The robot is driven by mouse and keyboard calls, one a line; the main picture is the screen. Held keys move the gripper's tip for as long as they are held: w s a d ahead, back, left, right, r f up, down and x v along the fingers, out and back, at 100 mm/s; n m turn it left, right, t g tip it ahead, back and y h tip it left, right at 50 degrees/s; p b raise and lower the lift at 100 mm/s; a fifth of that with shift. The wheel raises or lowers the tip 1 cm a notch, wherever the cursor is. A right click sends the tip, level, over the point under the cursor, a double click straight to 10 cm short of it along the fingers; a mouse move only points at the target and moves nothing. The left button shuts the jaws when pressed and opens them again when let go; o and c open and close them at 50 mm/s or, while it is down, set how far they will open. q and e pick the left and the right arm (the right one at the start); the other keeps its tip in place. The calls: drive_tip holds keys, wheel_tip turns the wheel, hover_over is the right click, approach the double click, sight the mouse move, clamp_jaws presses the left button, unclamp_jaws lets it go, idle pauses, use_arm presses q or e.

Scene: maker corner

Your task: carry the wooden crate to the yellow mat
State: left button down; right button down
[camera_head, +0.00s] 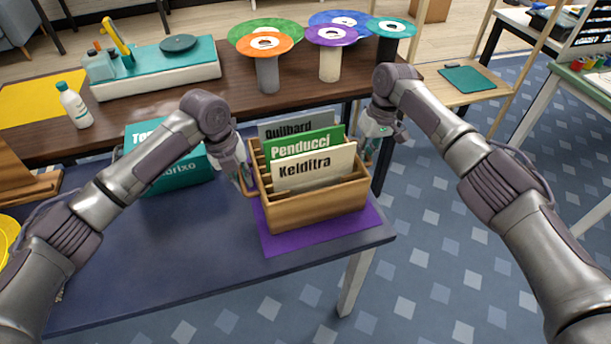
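The wooden crate (322,207) stands upright on a purple mat (324,236) at the right end of the dark blue table. It holds upright cards or folders; the front ones read Quilbard, Penducci and Kelditra. The yellow mat (42,98) lies flat at the left end of the brown table behind. My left gripper (248,186) is down at the crate's left end. My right gripper (368,152) is at the crate's right end, near its back corner. The fingertips of both are small and partly hidden, so I cannot tell whether they hold the crate.
Teal boxes (180,172) stand left of the crate, partly behind my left arm. The brown table also bears a white bottle (74,106), a teal-topped machine (160,68) and several mushroom-like stands (266,62). Blue floor (440,240) is clear at the right.

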use_arm(q)
drive_tip(key=shift+r, duration=0.1)
use_arm(e)
drive_tip(key=shift+r, duration=0.15)
idle(0.3)
